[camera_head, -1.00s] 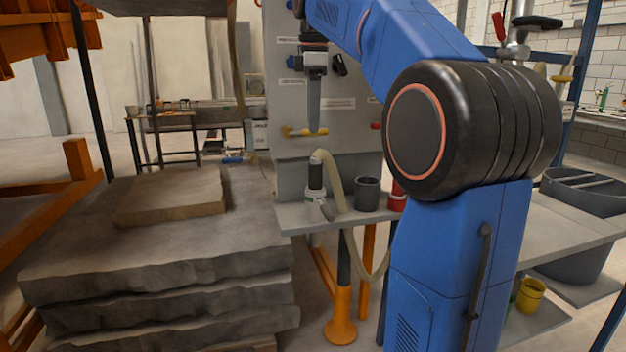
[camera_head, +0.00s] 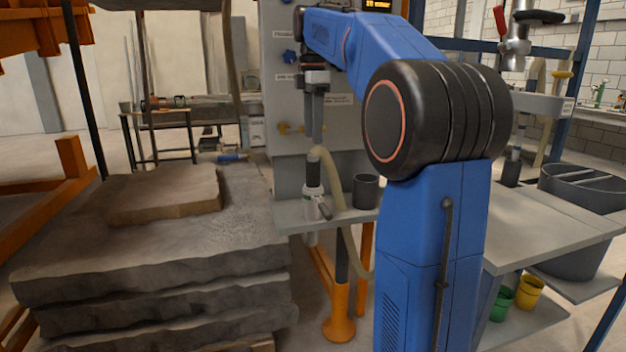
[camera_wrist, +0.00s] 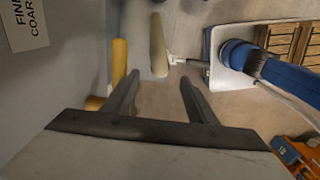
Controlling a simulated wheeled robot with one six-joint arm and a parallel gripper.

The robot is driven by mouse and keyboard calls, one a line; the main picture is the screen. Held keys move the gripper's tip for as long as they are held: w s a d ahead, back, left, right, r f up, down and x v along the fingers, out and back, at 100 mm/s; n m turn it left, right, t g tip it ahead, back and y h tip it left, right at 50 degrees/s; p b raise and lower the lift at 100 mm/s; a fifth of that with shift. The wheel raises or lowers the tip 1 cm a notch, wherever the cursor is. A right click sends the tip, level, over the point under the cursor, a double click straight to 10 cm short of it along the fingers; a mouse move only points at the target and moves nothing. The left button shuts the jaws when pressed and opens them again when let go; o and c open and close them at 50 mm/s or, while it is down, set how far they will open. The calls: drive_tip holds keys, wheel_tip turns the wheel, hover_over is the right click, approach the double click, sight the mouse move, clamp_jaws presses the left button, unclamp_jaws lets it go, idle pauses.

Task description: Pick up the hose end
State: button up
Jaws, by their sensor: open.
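A beige hose (camera_head: 331,172) arches over the small grey shelf and hangs below it. Its end has a black cuff (camera_head: 313,171) above a white and grey fitting (camera_head: 313,200), standing upright at the shelf. My gripper (camera_head: 317,140) points down just above the top of the hose end, apart from it as far as I can tell. In the wrist view my gripper (camera_wrist: 160,77) has its two fingers spread with nothing between them. A pale tube-like piece (camera_wrist: 158,46) lies beyond the fingertips; I cannot tell for sure that it is the hose.
A grey panel (camera_head: 284,100) with a yellow handle (camera_head: 290,128) stands close behind my gripper. A dark cup (camera_head: 365,190) stands on the shelf (camera_head: 290,214), right of the hose. Stacked stone-like slabs (camera_head: 150,245) fill the left. A grey table (camera_head: 530,228) is at right.

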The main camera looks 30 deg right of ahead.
sight(313, 154)
drive_tip(key=shift+f, duration=4.45)
clamp_jaws()
